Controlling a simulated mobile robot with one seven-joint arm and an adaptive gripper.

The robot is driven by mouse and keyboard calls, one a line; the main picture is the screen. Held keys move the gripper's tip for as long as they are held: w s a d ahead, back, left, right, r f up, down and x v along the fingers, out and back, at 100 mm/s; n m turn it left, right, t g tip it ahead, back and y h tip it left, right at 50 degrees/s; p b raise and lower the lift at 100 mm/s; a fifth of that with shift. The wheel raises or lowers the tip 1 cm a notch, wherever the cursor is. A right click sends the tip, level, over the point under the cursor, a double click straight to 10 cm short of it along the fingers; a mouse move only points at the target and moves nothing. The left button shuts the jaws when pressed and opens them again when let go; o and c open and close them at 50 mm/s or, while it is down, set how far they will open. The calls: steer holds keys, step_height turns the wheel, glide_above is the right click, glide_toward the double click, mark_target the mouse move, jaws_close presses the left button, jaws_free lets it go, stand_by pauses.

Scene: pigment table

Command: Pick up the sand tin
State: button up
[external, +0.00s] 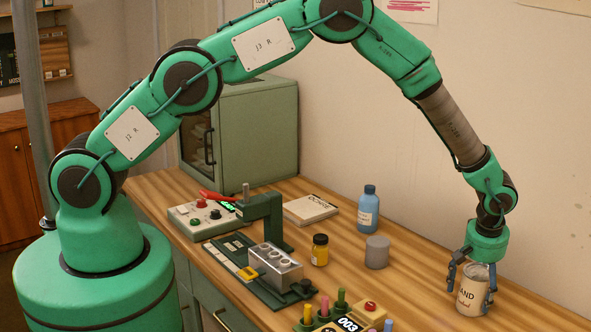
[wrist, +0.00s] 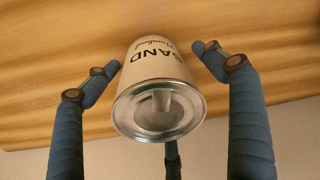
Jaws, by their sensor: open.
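The sand tin (external: 472,291) is a cream can with a metal rim and dark "SAND" lettering, upright on the wooden table at the right in the external view. My gripper (external: 469,277) is over it, pointing down, with fingers around its sides. In the wrist view the sand tin (wrist: 158,75) shows its metal top with a small pale knob. My gripper (wrist: 158,58) is open, one finger on each side, with gaps between the fingers and the tin. A third finger shows below the tin, partly hidden by it.
A grey cylinder (external: 377,252), a blue bottle (external: 368,212) and a yellow jar (external: 320,250) stand left of the tin. A green press (external: 264,215) with a metal block and a control box (external: 203,219) lie further left. The table (external: 425,262) around the tin is clear.

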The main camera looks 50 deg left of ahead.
mark_target(480, 270)
steer(key=shift+f, duration=0.2)
steer(key=shift+c, duration=0.6)
steer(key=c, duration=1.5)
steer(key=shift+r, duration=0.1)
steer(key=shift+r, duration=1.15)
steer(key=shift+w+r, duration=0.1)
steer(key=shift+r, duration=0.55)
steer(key=s+a, duration=0.4)
steer(key=s, duration=0.3)
steer(key=s+a+r+b, duration=0.1)
steer(key=s+a, duration=0.2)
steer(key=s, duration=0.4)
steer(key=shift+a+r, duration=0.15)
steer(key=shift+a, duration=0.2)
steer(key=shift+s, duration=0.1)
